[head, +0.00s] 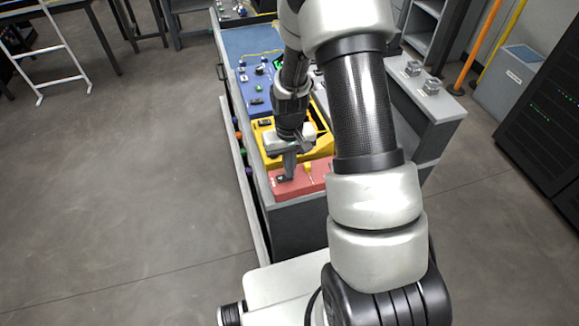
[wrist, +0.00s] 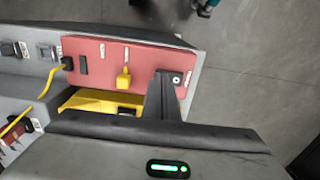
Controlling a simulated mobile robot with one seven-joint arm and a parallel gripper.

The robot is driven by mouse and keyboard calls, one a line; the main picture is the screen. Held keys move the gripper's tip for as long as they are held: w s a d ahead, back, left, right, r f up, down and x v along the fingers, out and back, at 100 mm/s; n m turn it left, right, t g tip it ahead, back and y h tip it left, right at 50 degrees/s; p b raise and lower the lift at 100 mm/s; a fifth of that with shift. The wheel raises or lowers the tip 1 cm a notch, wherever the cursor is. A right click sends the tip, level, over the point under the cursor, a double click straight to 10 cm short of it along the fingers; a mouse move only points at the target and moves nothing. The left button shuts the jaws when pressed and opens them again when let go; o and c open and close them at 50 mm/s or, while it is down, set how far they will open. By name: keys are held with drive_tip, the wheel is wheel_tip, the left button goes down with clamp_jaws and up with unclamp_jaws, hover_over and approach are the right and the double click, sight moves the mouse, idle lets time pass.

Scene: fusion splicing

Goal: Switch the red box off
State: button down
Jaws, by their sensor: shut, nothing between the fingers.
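The red box (head: 297,187) sits at the near end of the bench in the head view. In the wrist view the red box (wrist: 143,57) shows a yellow lever or knob (wrist: 124,78) near its middle. A small dark rectangular part (wrist: 83,65) is left of it, and a round silver-centred fitting (wrist: 177,79) is at the right end. My gripper (head: 289,178) is shut and empty, pointing down over the left part of the box. In the wrist view my gripper (wrist: 164,76) is just beside the round fitting and partly covers the box. Whether it touches is unclear.
A yellow box (head: 267,137) stands behind the red one, then a blue box (head: 256,92). A yellow cable (wrist: 53,76) plugs in at the red box's left in the wrist view. Bare floor (head: 140,180) lies left of the bench; a dark rack (head: 545,120) stands right.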

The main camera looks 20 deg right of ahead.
sight(285, 177)
drive_tip(key=shift+d+f+b, duration=0.1)
drive_tip(key=shift+f+b, duration=0.25)
drive_tip(key=shift+f, duration=0.05)
drive_tip(key=shift+r, duration=0.2)
drive_tip(key=shift+s, duration=0.1)
drive_tip(key=shift+a+r, duration=0.25)
drive_tip(key=shift+a, duration=0.6)
wheel_tip(285, 177, up, 14)
drive_tip(key=p, duration=0.2)
